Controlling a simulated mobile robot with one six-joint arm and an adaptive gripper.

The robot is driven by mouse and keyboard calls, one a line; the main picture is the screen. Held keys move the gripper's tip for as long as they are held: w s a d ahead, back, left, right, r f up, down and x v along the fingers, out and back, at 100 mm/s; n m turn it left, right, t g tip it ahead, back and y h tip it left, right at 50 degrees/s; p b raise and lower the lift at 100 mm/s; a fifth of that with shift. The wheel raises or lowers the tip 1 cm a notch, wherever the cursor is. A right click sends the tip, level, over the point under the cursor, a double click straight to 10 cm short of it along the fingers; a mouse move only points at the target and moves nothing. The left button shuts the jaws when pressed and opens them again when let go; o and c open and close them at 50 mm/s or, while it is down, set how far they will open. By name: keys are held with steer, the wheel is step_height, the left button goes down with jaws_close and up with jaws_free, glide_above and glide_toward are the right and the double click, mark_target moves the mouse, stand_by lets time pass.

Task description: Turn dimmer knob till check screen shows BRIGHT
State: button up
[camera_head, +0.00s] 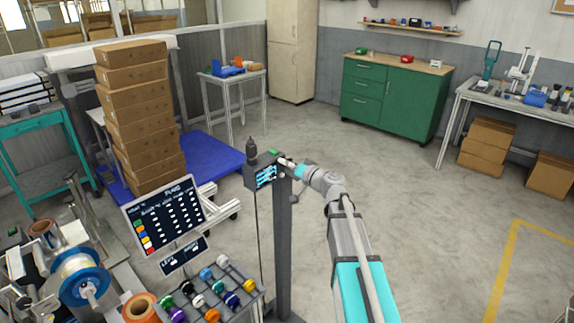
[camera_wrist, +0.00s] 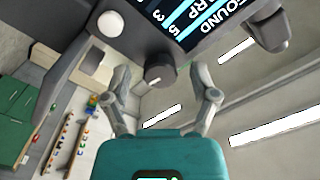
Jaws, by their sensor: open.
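A dark grey round knob (camera_wrist: 154,66) sticks out from the post-mounted box (camera_wrist: 82,50) in the wrist view. My gripper (camera_wrist: 160,78) is open, with one finger on each side of the knob. I cannot tell whether either finger touches it. In the head view my gripper (camera_head: 288,165) is at the right side of the box, and the knob is hard to make out there. The box carries a lit screen (camera_head: 265,176). In the wrist view this screen (camera_wrist: 197,15) is cut off and shows "FOUND" and part of other words; BRIGHT is not legible.
The box stands on a grey post (camera_head: 283,250). A tilted board (camera_head: 165,220) and a small dark panel (camera_head: 184,256) stand to its left, their text mostly too small to read. Coloured spools (camera_head: 212,290) lie below.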

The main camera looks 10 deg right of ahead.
steer(key=shift+c, duration=0.2)
jaws_close()
stand_by(0.3)
steer(key=shift+m, duration=0.3)
steer(key=m, duration=1.3)
steer(key=shift+m, duration=0.3)
stand_by(0.4)
